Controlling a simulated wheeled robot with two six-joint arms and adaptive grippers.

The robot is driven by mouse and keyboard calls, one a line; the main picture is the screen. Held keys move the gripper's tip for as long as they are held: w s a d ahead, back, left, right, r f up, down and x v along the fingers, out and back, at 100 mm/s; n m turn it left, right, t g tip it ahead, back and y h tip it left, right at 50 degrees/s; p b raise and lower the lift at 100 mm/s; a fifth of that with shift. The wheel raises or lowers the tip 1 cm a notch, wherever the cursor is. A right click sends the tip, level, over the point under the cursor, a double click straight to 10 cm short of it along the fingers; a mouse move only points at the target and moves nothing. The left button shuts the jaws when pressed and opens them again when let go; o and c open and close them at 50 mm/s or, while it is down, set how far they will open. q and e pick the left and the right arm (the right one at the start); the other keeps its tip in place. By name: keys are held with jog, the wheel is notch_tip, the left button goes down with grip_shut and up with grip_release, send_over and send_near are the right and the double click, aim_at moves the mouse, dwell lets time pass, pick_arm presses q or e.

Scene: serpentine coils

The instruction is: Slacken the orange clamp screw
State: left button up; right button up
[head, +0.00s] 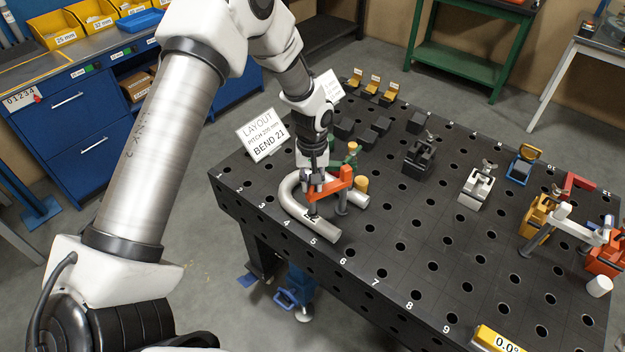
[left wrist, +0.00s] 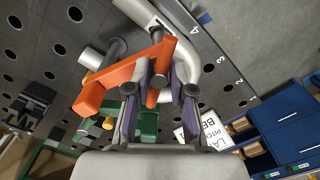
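The orange clamp (head: 334,184) stands on a grey post (head: 341,204) inside the bend of a grey U-shaped tube (head: 294,207) near the table's left corner. My left gripper (head: 313,181) points down at the screw end of the clamp arm, above the tube. In the left wrist view the clamp's orange arm (left wrist: 124,77) runs past my left gripper (left wrist: 160,82). Its two dark-padded fingers stand apart on either side of the screw end, with visible gaps. My right gripper is not in view.
The black perforated table (head: 385,262) is clear in front of the tube. A green clamp (head: 352,150) and a yellow-topped post (head: 361,185) stand close behind the orange clamp. A layout sign (head: 262,135) stands at the left edge. Several fixtures stand farther right.

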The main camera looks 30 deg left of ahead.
pick_arm(q)
jog(key=shift+o, duration=0.7)
jog(key=shift+w+r, duration=0.1)
jog(key=shift+r, duration=0.3)
notch_tip(320, 180, up, 11)
jog(key=shift+r, duration=0.15)
